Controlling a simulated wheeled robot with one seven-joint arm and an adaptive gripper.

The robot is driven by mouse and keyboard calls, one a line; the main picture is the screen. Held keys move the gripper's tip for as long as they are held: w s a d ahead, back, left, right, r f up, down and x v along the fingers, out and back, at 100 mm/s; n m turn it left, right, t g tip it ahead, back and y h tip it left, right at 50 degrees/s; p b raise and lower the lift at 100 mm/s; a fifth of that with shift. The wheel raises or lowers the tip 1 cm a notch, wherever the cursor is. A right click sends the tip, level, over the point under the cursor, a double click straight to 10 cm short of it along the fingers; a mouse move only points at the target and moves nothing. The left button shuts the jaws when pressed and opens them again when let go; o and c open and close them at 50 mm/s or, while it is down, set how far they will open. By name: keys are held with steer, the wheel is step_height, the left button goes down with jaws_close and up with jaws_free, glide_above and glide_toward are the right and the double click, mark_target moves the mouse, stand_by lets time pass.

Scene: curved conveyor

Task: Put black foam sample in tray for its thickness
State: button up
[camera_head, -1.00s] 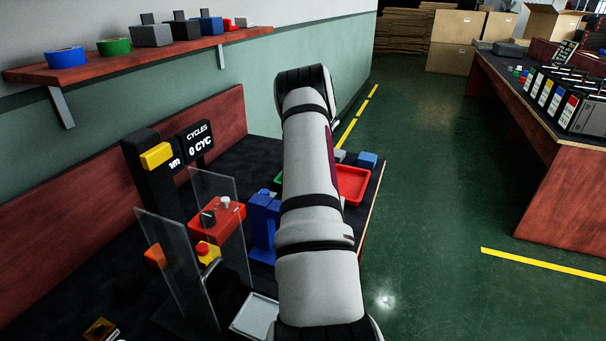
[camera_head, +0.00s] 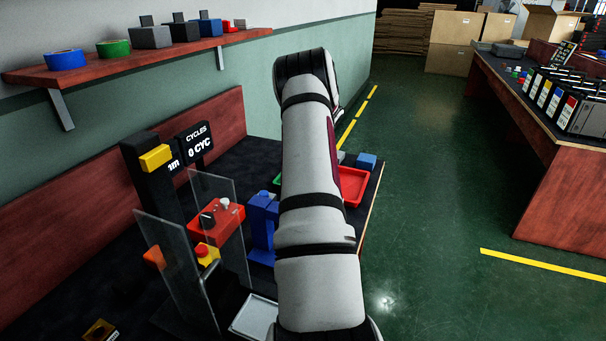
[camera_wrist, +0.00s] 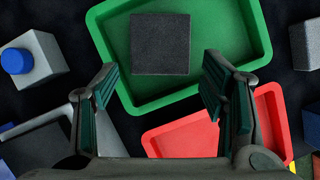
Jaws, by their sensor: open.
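The black foam sample (camera_wrist: 160,44) is a dark square block lying in the green tray (camera_wrist: 254,25) at the top middle of the wrist view. My gripper (camera_wrist: 157,95) is open and empty, its two fingers spread below the block in that view and apart from it. The red tray (camera_wrist: 187,140) lies behind and below the fingers, partly covered by them; it also shows in the head view (camera_head: 353,187). In the head view my arm hides the gripper, the foam and most of the green tray (camera_head: 277,179).
A grey block with a blue button (camera_wrist: 15,62) stands left of the green tray, a grey block (camera_wrist: 306,46) to its right. In the head view, a blue fixture (camera_head: 262,225), a red control box (camera_head: 213,217) and clear panels (camera_head: 172,275) stand left of my arm.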

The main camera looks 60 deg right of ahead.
steer(key=d+v, duration=0.1)
steer(key=v, duration=0.6)
steer(key=shift+a+r, duration=0.35)
steer(key=shift+a, duration=0.2)
steer(key=shift+s, duration=0.15)
